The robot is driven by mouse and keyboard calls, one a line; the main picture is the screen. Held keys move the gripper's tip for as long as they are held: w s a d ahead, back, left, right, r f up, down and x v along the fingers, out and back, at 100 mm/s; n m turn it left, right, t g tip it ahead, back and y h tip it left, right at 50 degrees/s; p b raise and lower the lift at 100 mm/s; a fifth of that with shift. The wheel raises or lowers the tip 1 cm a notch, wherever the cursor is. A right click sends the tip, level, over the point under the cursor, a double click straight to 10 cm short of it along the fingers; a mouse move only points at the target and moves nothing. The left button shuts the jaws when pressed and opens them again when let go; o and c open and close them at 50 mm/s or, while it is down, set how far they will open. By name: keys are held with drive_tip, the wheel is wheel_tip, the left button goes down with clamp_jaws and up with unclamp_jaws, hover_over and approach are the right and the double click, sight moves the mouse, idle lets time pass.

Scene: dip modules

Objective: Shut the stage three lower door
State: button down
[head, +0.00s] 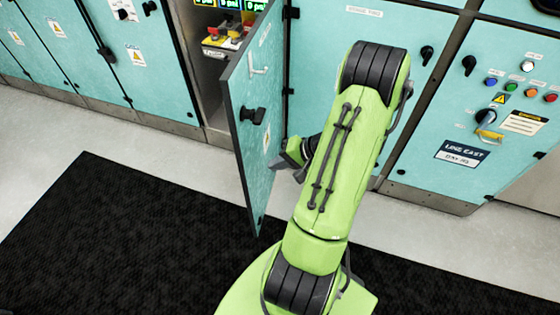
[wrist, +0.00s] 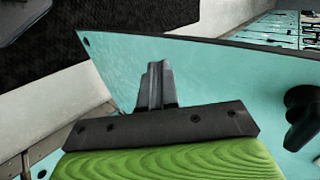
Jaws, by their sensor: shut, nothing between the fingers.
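The teal door (head: 262,110) stands open, swung out from its cabinet over the floor, with hinges on its right edge. Its face carries a black handle (head: 253,115) and a small metal pull. In the wrist view the door (wrist: 225,75) spans behind my fingers, with a black handle (wrist: 304,118) at right. My gripper (head: 276,163) is beside the door's lower face, on its right side. The fingers (wrist: 156,68) are shut and empty, pointing at or along the panel. I cannot tell whether they touch it. A "stage three" label (head: 364,12) is on the panel to the right.
The open compartment (head: 210,75) holds red and yellow parts and lit green displays. Closed teal cabinets (head: 150,60) stand to the left. A control panel with buttons (head: 520,85) is at right. A black mat (head: 110,235) lies on the pale floor, clear of objects.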

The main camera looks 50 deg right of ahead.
sight(244, 168)
drive_tip(key=w+a+f, duration=0.1)
drive_tip(key=w+f+b, duration=0.1)
drive_tip(key=w, duration=0.1)
drive_tip(key=w+a+f, duration=0.1)
drive_tip(key=w, duration=0.1)
drive_tip(key=shift+w+a, duration=0.1)
drive_tip(key=shift+a, duration=0.2)
drive_tip(key=shift+w+a+r, duration=0.1)
drive_tip(key=shift+w+a, duration=0.15)
drive_tip(key=shift+w, duration=0.3)
drive_tip(key=shift+w, duration=0.1)
